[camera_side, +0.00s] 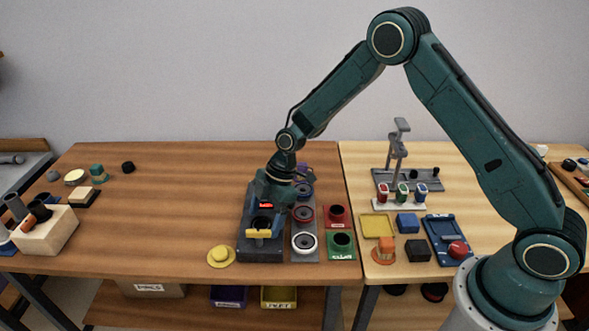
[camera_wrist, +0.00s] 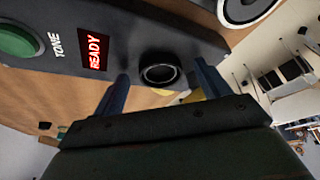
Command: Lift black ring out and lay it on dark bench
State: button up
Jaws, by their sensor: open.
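The black ring (camera_wrist: 160,84) sits in the dark test fixture (camera_wrist: 205,50) in the wrist view. My gripper (camera_wrist: 161,72) is open, with one finger on either side of the ring in that picture. I cannot tell whether the fingers touch it. The fixture has a lit red READY display and a green button. In the side view the fixture (camera_side: 259,255) stands near the front of the dark bench (camera_side: 160,215), with my gripper (camera_side: 264,211) low over it. The ring is partly hidden there.
Beyond are a red bin (camera_side: 337,213) and a green bin (camera_side: 341,254). The bench's middle left is clear.

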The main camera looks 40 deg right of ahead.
jog(key=c, duration=1)
notch_tip(320, 180, up, 20)
dwell(0.4)
dwell(0.4)
